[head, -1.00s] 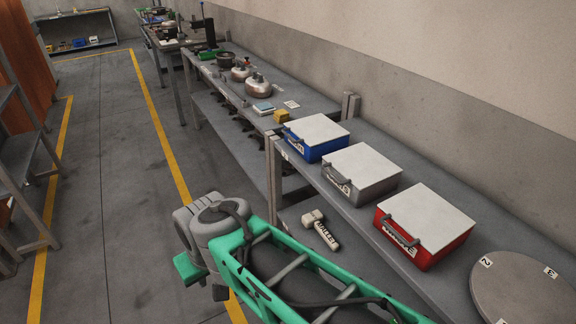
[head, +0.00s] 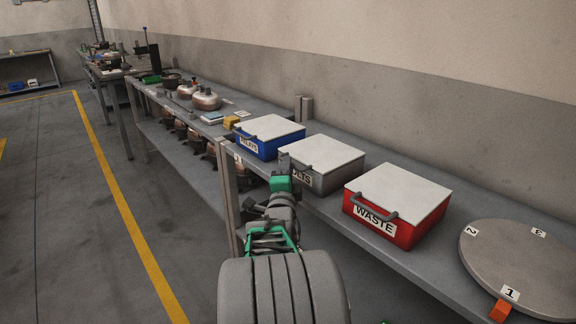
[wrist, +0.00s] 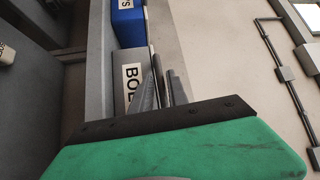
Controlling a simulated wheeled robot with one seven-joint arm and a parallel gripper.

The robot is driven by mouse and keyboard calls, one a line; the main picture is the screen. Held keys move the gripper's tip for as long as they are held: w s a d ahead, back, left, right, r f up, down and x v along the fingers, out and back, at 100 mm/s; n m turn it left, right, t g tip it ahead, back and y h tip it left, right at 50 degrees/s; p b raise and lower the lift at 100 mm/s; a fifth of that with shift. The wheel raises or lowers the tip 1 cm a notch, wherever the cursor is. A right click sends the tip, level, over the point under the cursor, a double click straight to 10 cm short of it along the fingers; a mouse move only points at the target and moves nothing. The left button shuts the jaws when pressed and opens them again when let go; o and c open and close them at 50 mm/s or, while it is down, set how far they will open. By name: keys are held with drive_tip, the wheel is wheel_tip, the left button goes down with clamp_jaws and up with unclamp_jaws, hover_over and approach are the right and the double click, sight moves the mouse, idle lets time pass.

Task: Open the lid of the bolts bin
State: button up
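The bolts bin (head: 318,182) is a grey box on the long bench, between a blue bin and a red bin. Its white lid (head: 320,160) lies flat and closed. My gripper (head: 284,166) is at the front of this bin and covers part of its label and front handle. In the wrist view, the bin's grey front with the letters "BOL" (wrist: 131,80) is just beyond my gripper (wrist: 164,88). The grey fingers look close together there. I cannot tell whether the handle is between them.
The blue bin (head: 262,146) stands to the left and the red waste bin (head: 385,228) to the right, both with closed white lids. A round numbered turntable (head: 520,262) is at far right. Open floor (head: 75,220) lies left of the bench.

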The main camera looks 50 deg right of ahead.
drive_tip(key=x, duration=0.2)
drive_tip(key=shift+w+d, duration=0.15)
drive_tip(key=shift+d, duration=0.05)
clamp_jaws()
idle(1.2)
